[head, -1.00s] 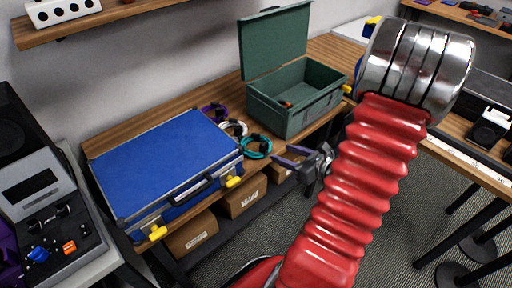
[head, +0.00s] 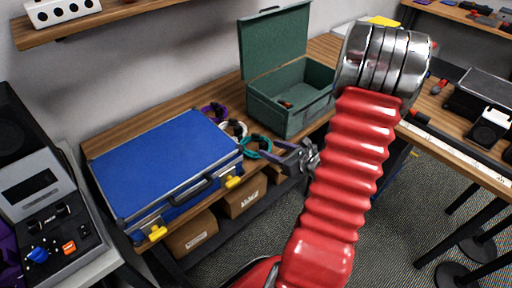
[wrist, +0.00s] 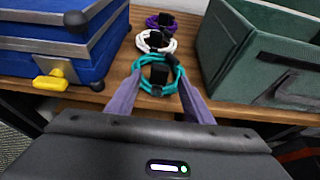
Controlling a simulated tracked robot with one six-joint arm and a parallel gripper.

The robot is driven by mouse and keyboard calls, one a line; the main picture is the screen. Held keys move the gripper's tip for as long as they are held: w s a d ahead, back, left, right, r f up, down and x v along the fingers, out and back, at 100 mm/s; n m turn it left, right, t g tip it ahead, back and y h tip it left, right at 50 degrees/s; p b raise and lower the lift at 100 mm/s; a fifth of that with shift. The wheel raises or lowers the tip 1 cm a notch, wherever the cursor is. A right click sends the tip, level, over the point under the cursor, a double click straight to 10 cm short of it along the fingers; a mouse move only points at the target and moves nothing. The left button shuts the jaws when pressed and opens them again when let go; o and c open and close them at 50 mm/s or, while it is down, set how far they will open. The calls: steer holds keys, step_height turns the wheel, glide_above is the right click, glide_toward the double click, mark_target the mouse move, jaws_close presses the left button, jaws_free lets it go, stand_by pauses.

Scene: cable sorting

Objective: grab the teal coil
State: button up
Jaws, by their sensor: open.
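The teal coil (head: 257,147) lies near the front edge of the wooden bench, between the blue case and the green box. In the wrist view the teal coil (wrist: 141,84) shows between the two purple fingers, with a black clip on it. My gripper (head: 268,152) is open, its fingertips close to the coil. In the wrist view my gripper (wrist: 164,82) has one finger on each side of the coil; I cannot tell whether they touch it.
A white coil (head: 234,129) and a purple coil (head: 213,112) lie behind the teal one. The closed blue case (head: 160,165) stands on the left. The open green box (head: 290,118) stands on the right. Cardboard boxes (head: 243,196) sit on a shelf below.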

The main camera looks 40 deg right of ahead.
mark_target(265, 147)
steer(key=shift+x, duration=2.45)
steer(key=shift+a, duration=0.1)
steer(key=shift+c, duration=0.5)
jaws_close()
steer(key=shift+r, duration=0.2)
steer(key=shift+r, duration=4.85)
